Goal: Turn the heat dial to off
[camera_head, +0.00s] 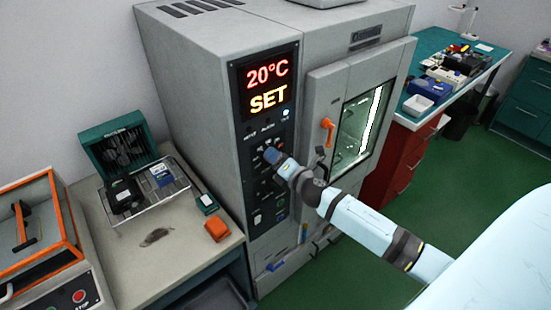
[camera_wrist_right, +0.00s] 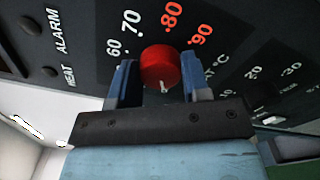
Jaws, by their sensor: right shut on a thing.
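The heat dial is a red round knob (camera_wrist_right: 160,68) in the right wrist view, with a white mark low on its face. The numbers 60, 70, 80 and 90 show around it, with 80 and 90 in red. My right gripper (camera_wrist_right: 160,82) has its blue fingers on either side of the knob and is shut on it. In the head view my right gripper (camera_head: 272,155) is at the control panel (camera_head: 263,195) of the grey oven cabinet (camera_head: 190,110) and hides the dial. The display (camera_head: 268,88) reads 20°C and SET. My left gripper is not in view.
An orange door handle (camera_head: 327,131) and a lit window (camera_head: 357,130) are right of the panel. A bench (camera_head: 135,265) with a wire rack (camera_head: 160,197) and an orange block (camera_head: 217,229) stands left. Green floor (camera_head: 330,283) is clear in front.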

